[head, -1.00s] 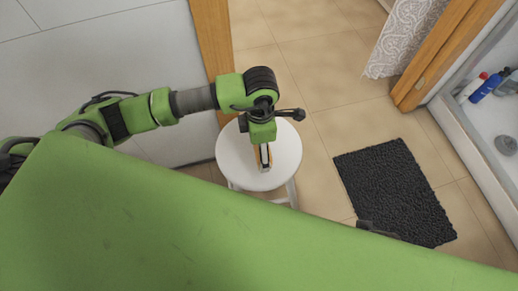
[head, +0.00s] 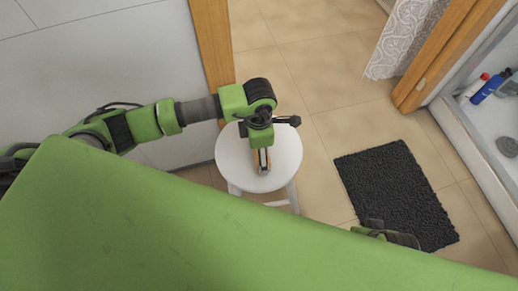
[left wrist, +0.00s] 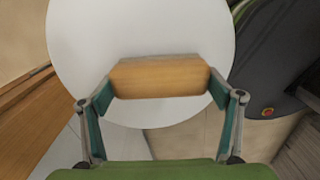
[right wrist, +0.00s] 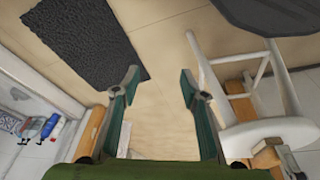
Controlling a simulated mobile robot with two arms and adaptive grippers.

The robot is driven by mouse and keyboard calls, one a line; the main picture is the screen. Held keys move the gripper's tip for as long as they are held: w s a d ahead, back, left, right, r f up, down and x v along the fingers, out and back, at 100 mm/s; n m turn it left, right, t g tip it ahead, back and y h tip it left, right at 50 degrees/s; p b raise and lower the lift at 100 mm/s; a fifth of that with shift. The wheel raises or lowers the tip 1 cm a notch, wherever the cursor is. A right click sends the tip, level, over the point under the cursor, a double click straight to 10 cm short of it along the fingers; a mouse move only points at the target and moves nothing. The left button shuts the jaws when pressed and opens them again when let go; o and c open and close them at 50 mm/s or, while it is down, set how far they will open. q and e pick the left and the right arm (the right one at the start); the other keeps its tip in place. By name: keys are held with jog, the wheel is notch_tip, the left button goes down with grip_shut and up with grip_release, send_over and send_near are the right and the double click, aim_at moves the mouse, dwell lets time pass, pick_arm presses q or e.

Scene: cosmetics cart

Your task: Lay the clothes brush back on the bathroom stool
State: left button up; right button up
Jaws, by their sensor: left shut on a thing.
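The clothes brush (head: 263,160), with a wooden body, is over the white round seat of the bathroom stool (head: 232,160). In the left wrist view the brush (left wrist: 160,78) lies crosswise between my left fingertips, with the white seat (left wrist: 140,25) behind it. My left gripper (head: 262,148) is shut on the brush. I cannot tell whether the brush touches the seat. My right gripper (right wrist: 160,76) is open and empty, away from the stool; in the head view only part of it shows by the dark mat. The stool (right wrist: 270,135) also shows at the right of the right wrist view.
A dark textured mat (head: 400,185) lies on the tiled floor right of the stool. A shower ledge with bottles (head: 485,88) and a patterned curtain (head: 405,38) are at the right. A wooden door frame (head: 212,45) stands behind the stool. The seat around the brush is clear.

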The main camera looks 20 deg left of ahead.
pick_arm(q)
jog(key=o, duration=1)
pick_arm(e)
jog(key=shift+s, duration=0.1)
pick_arm(q)
jog(key=shift+r, duration=0.1)
pick_arm(e)
jog(key=shift+r, duration=0.1)
pick_arm(q)
notch_tip(320, 180, up, 12)
jog(key=shift+r+p, duration=0.1)
jog(key=shift+p, duration=1.05)
pick_arm(e)
notch_tip(320, 180, down, 8)
jog(key=shift+s, duration=0.25)
jog(key=shift+r, duration=0.1)
